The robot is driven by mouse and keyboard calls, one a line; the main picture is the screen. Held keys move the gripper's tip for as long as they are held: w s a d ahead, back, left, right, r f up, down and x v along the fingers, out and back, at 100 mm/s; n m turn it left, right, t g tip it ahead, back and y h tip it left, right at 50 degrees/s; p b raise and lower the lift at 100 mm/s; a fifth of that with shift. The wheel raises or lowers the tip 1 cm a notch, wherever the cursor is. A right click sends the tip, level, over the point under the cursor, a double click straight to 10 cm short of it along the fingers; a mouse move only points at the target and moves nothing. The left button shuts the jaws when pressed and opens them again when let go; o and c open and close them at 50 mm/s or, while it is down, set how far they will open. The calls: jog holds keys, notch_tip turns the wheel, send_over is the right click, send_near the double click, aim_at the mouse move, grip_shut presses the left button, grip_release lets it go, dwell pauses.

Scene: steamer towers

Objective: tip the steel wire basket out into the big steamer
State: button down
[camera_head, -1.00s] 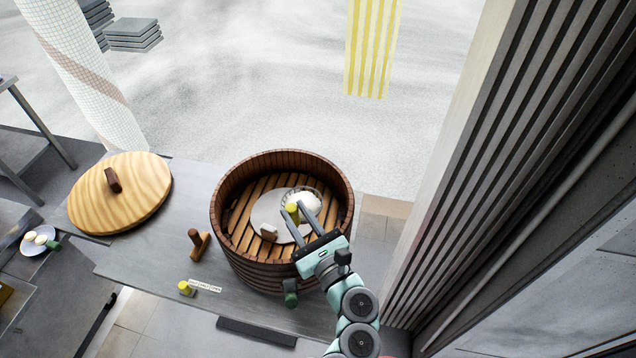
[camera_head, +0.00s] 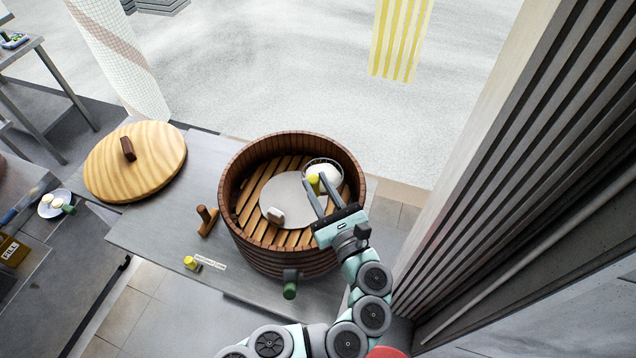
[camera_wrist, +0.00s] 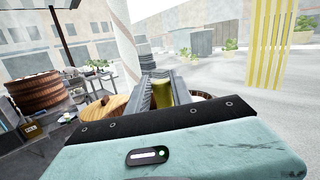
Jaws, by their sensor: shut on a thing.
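The big steamer (camera_head: 236,190) is a round dark wooden tub, open at the top, standing on a grey table. Inside it are a slatted wooden floor and a pale round sheet (camera_head: 290,199) with a small pale block (camera_head: 275,215) on it. The steel wire basket (camera_head: 338,165) is inside the rim at the far right side, with a white round mass (camera_head: 325,172) in or at it. My gripper (camera_head: 318,184) is shut on the basket's yellow handle (camera_head: 313,181). In the wrist view the yellow handle (camera_wrist: 162,91) stands between the fingers.
A round wooden lid (camera_head: 135,165) lies on the table left of the steamer. A brown wooden stand (camera_head: 207,221), a small yellow piece with a label (camera_head: 191,263) and a green-handled fitting (camera_head: 290,285) are near the steamer's front. A slatted wall (camera_head: 480,170) rises on the right.

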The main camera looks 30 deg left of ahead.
jog(key=shift+f+b, duration=0.95)
jog(key=shift+f, duration=0.5)
jog(key=shift+a+r+p, duration=0.25)
jog(key=shift+r+p, duration=0.3)
jog(key=shift+p, duration=0.55)
jog(key=a+n+h+p, duration=0.1)
jog(key=a+h+p, duration=0.1)
jog(key=p, duration=0.3)
jog(key=s+a+n+g+h+p, duration=0.1)
jog(key=n+h+p, duration=0.1)
jog(key=p, duration=0.3)
jog(key=a+r+n+g+h+p, duration=0.1)
jog(key=a+n+h+p, duration=0.1)
jog(key=p, duration=0.3)
jog(key=shift+s+a, duration=0.25)
jog(key=shift+a, duration=0.1)
jog(key=shift+s+a+f+n+h, duration=0.15)
jog(key=shift+a+n+h, duration=0.25)
jog(key=shift+a+h, duration=0.25)
